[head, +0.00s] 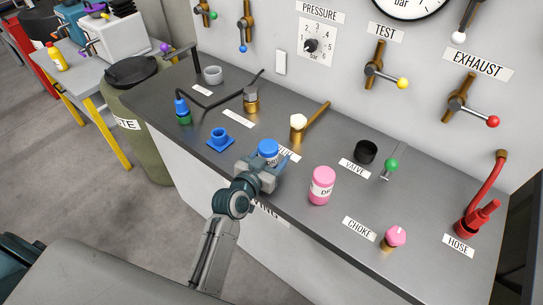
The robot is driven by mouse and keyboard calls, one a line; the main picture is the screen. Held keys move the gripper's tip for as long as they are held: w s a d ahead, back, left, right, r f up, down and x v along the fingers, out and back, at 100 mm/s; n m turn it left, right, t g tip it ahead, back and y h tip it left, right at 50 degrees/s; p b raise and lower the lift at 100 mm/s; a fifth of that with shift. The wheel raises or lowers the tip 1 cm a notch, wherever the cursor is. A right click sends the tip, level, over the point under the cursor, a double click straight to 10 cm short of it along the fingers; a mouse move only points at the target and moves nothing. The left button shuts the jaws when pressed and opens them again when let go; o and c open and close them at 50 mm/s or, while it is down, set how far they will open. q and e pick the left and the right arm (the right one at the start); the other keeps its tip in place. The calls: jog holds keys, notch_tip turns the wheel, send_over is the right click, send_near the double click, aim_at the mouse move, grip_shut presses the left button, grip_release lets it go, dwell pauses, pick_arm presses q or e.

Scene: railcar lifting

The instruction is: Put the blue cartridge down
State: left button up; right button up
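The blue cartridge (268,147) has a blue top and a pale label and is near the front edge of the grey bench, left of the pink cartridge. My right gripper (268,164) reaches it from the front, with fingers around its lower part; it looks shut on the cartridge. The gripper hides the cartridge's base, so I cannot tell whether it touches the bench. The cartridge looks about upright. My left gripper is not in view.
The pink cartridge (321,185) stands close on the right. A blue square socket (220,139) lies to the left. A brass valve with a lever (299,127) and a black cup (365,151) stand behind. A pink-topped choke knob (395,237) and red hose (480,212) are further right.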

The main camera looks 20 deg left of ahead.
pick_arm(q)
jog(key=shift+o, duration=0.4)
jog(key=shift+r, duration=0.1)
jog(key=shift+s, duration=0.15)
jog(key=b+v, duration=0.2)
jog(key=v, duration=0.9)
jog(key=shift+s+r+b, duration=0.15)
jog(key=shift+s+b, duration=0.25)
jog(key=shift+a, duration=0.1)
